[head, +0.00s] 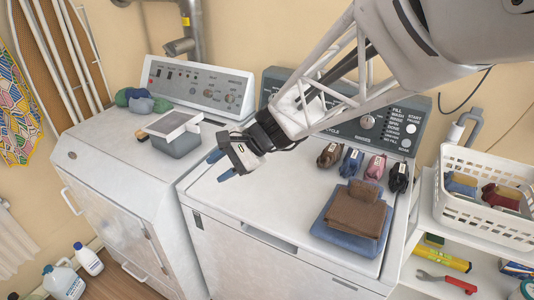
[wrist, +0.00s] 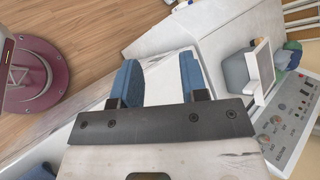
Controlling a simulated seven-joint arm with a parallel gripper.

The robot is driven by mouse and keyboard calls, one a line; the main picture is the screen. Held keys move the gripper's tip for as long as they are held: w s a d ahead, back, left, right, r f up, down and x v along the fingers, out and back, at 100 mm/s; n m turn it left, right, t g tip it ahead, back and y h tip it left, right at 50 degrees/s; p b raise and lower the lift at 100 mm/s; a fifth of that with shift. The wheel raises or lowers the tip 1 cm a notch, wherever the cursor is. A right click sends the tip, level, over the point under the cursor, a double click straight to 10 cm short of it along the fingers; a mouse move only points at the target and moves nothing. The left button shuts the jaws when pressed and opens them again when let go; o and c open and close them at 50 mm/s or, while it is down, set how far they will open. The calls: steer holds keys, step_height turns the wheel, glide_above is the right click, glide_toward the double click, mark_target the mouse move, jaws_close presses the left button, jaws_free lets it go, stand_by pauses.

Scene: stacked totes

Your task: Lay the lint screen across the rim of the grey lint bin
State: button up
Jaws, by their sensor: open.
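The grey lint bin (head: 178,144) stands on top of the left machine, near its right edge. The lint screen (head: 173,124), a pale frame with a grey panel, lies across the top of the bin, with a tab sticking out to the right. In the wrist view the bin (wrist: 236,76) and the screen (wrist: 261,70) show at the right. My gripper (head: 222,164) is to the right of the bin, above the left part of the right machine. Its blue fingers (wrist: 158,80) are apart with nothing between them, and they do not touch the screen.
Folded brown and blue cloths (head: 354,212) and several rolled socks (head: 351,160) lie on the right machine. Coloured bundles (head: 140,101) and a small brown block (head: 142,136) are near the bin. A white basket (head: 480,212) stands at right. The right machine's front left top is clear.

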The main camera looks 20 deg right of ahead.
steer(key=s+d+r+n+h, duration=0.1)
steer(key=s+d+n+h, duration=0.4)
steer(key=s, duration=0.4)
steer(key=s+d+r+n+t+h, duration=0.1)
steer(key=s+d+n+h, duration=0.4)
steer(key=s+d, duration=0.3)
steer(key=shift+s+r, duration=0.2)
steer(key=shift+s, duration=0.25)
